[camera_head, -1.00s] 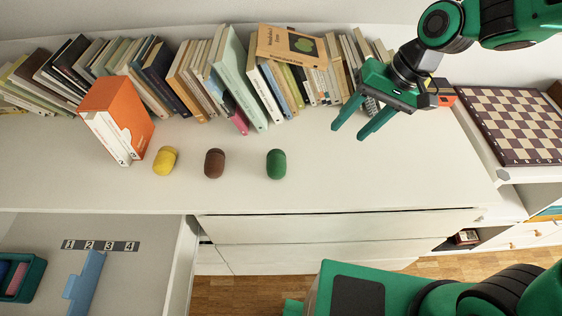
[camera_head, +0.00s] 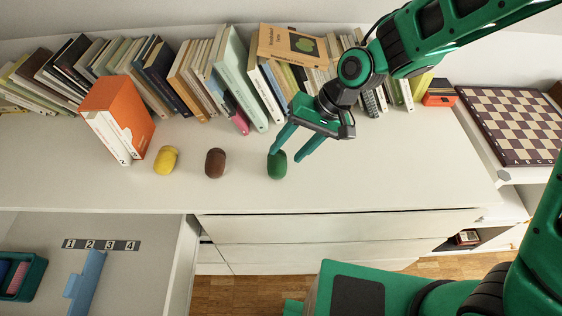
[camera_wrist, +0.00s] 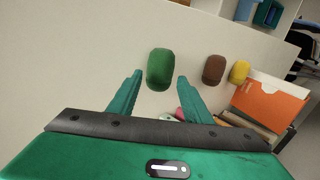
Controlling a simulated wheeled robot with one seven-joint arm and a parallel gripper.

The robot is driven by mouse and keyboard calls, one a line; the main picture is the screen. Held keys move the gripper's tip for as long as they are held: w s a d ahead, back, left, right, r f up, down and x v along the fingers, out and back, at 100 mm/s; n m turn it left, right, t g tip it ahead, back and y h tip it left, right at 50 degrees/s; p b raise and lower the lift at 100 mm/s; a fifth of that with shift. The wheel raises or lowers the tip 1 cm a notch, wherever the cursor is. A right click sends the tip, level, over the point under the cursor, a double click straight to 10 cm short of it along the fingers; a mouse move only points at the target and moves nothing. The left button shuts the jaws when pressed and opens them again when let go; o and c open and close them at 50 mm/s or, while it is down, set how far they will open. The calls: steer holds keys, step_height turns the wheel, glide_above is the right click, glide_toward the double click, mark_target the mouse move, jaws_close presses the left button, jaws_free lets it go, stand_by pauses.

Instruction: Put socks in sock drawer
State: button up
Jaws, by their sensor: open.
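Three rolled socks stand in a row on the white dresser top: a yellow sock (camera_head: 166,160), a brown sock (camera_head: 215,163) and a green sock (camera_head: 277,166). The wrist view also shows the green sock (camera_wrist: 161,69), the brown sock (camera_wrist: 214,69) and the yellow sock (camera_wrist: 239,72). My gripper (camera_head: 289,152) is open and empty, close to the green sock. In the wrist view the green sock lies ahead, between the lines of my fingertips (camera_wrist: 158,78). I cannot tell the exact gap. The open drawer (camera_head: 140,270) is at lower left, with labels 1 to 4 (camera_head: 100,245).
In the drawer are a blue divider (camera_head: 84,284) and a teal box (camera_head: 37,278) with rolled items. Books line the back, with an orange binder (camera_head: 122,112) left of the yellow sock. A chessboard (camera_head: 514,122) is at right. The dresser top (camera_head: 390,180) is clear right of the socks.

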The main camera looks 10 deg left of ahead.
mark_target(282, 158)
steer(key=shift+x, duration=1.85)
steer(key=c, duration=0.9)
steer(key=shift+r, duration=0.1)
